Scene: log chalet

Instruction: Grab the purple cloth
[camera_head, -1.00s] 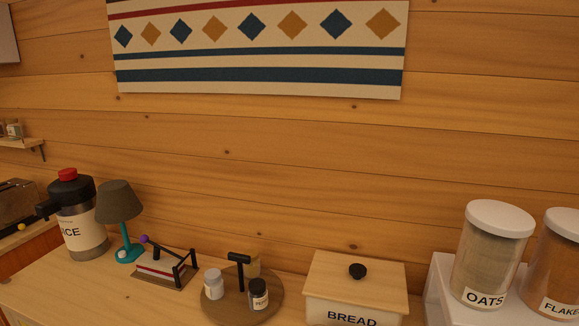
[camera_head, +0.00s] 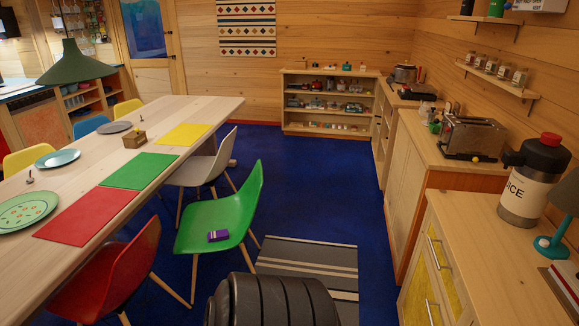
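A small purple folded item with a pale band, which looks like the purple cloth (camera_head: 218,236), lies on the seat of the green chair (camera_head: 245,205). It is too small to tell its material for sure. The green chair stands at the right side of the long wooden table (camera_head: 75,185). Neither of my grippers shows in the head view.
A red chair (camera_head: 130,265) and a white chair (camera_head: 195,172) stand on either side of the green one. A striped rug (camera_head: 310,262) lies on the blue floor (camera_head: 310,180). Counters with a toaster (camera_head: 472,138) and a juice dispenser (camera_head: 532,180) line the right wall.

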